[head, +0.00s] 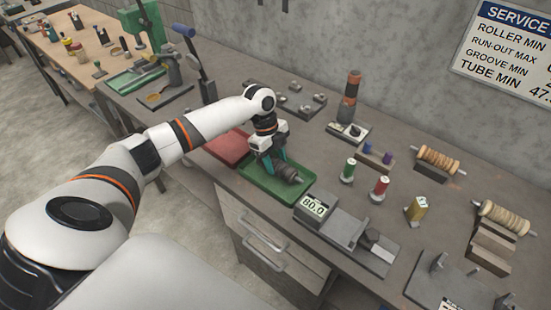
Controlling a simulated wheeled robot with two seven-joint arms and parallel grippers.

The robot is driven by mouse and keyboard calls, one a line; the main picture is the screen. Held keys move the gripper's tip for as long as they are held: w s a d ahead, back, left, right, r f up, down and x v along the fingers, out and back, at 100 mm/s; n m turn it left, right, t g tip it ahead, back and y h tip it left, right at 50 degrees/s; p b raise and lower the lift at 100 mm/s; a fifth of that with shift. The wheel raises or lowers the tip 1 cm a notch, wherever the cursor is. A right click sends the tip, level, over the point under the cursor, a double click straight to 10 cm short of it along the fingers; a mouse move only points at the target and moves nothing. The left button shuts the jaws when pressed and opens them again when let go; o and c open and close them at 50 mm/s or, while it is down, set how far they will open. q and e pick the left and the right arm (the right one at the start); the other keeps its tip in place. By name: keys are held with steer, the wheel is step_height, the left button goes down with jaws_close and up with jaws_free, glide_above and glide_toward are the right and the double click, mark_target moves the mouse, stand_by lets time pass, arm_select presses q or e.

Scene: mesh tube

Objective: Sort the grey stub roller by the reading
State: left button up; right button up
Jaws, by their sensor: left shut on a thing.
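My left gripper (276,170) points down over the green tray (301,193) and is shut on the grey stub roller (288,174). The roller is dark grey and lies in or just above the tray; I cannot tell if it touches the bottom. A red tray (228,149) sits to the left of the green one, partly behind my arm. The gauge's display (314,208) seems to read 80.0, with the first digit unsure. A wall sign (509,55) lists roller, run-out, groove and tube limits, its values cut off at the right. My right gripper is out of view.
A measuring fixture (345,230) stands right of the green tray. Wound rollers (437,159) rest on cradles at the right. A lever press (196,65) stands at the back left.

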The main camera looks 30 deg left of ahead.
arm_select(q)
steer(key=shift+f+b, duration=0.4)
steer(key=shift+f, duration=0.65)
stand_by(0.7)
steer(key=o, duration=1.3)
steer(key=shift+r, duration=0.1)
steer(key=shift+a+r, duration=0.15)
steer(key=shift+r, duration=0.1)
steer(key=b+v, duration=0.3)
steer(key=v, duration=0.8)
step_height(320, 180, up, 7)
steer(key=p, duration=0.8)
steer(key=shift+r, duration=0.15)
